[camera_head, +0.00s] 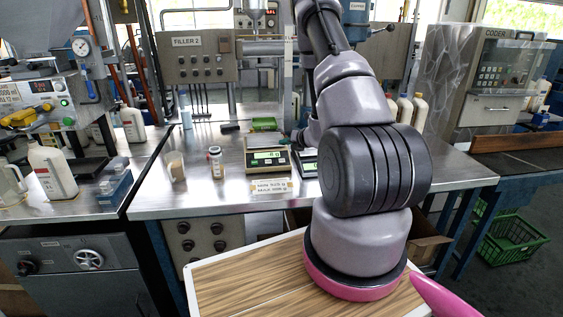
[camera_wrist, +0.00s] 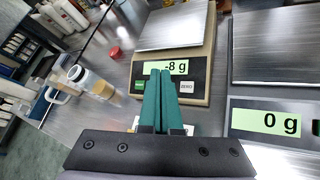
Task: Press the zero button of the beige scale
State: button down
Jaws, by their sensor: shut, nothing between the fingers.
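The beige scale (camera_wrist: 208,62) stands on the steel bench with a bare metal pan, and its display reads -8 g. Its zero button (camera_wrist: 187,87), labelled ZERO, is right of my fingertips, with a green button (camera_wrist: 138,86) to their left. My gripper (camera_wrist: 160,73) is shut and empty. Its green fingers overlap the panel between the two buttons; whether they touch it I cannot tell. In the head view the beige scale (camera_head: 266,170) stands left of my arm; my fingers are not clearly visible there.
A second, grey scale (camera_wrist: 265,121) reading 0 g stands close on the right.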

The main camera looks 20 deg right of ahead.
jog(key=shift+w+d+f, duration=0.15)
jog(key=shift+w+f, duration=0.3)
jog(key=shift+f, duration=0.8)
jog(key=shift+w+d+f, duration=0.1)
jog(key=shift+w+f, duration=0.35)
jog(key=shift+f, duration=0.8)
jog(key=shift+w+d+f, duration=0.15)
jog(key=shift+w+f, duration=0.3)
jog(key=shift+f, duration=0.8)
jog(key=shift+f, duration=0.1)
jog(key=shift+w+f, duration=0.15)
jog(key=shift+f, duration=0.15)
jog(key=shift+w+f, duration=0.15)
jog(key=shift+f, duration=0.2)
jog(key=shift+r, duration=0.1)
jog(key=shift+s+r, duration=0.3)
jog(key=shift+r, duration=0.35)
jog(key=shift+r, duration=0.1)
jog(key=r, duration=0.1)
jog(key=s+r, duration=0.1)
jog(key=r, duration=0.2)
jog(key=shift+s+a+r, duration=0.25)
jog(key=shift+s, duration=0.1)
